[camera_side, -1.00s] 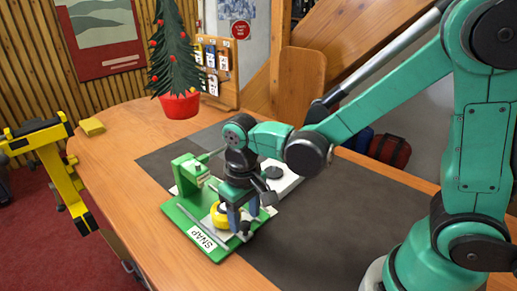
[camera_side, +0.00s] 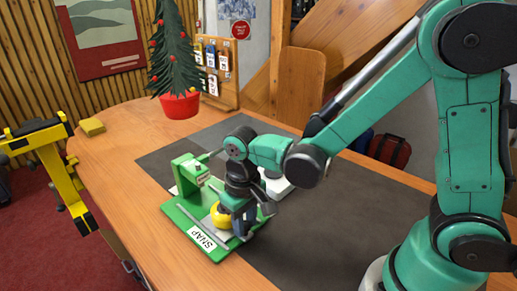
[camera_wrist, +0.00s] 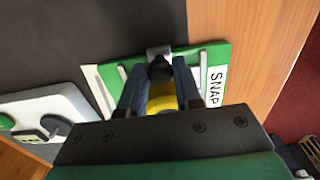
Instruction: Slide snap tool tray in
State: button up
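The green snap tool (camera_side: 185,212) lies on the bench with its white SNAP label (camera_side: 202,238) towards the front edge. Its green upright block (camera_side: 187,172) stands at the back. A yellow round part (camera_side: 220,216) sits on it, partly hidden by my gripper. My gripper (camera_side: 243,230) points down at the tool's right side. In the wrist view, a black knob (camera_wrist: 160,69) on a pale piece shows between my fingertips (camera_wrist: 160,75). Whether the fingers touch it is unclear. The yellow part also shows between the fingers (camera_wrist: 162,98).
A white device (camera_side: 275,180) stands just behind my gripper. The dark mat (camera_side: 335,225) is clear to the right. A potted tree (camera_side: 180,105) and a yellow block (camera_side: 92,127) stand farther back. A yellow stand (camera_side: 58,175) is at the left.

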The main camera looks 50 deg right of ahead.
jog(key=shift+w, duration=0.15)
jog(key=shift+c, duration=0.2)
jog(key=shift+w, duration=2.4)
jog(key=o, duration=0.6)
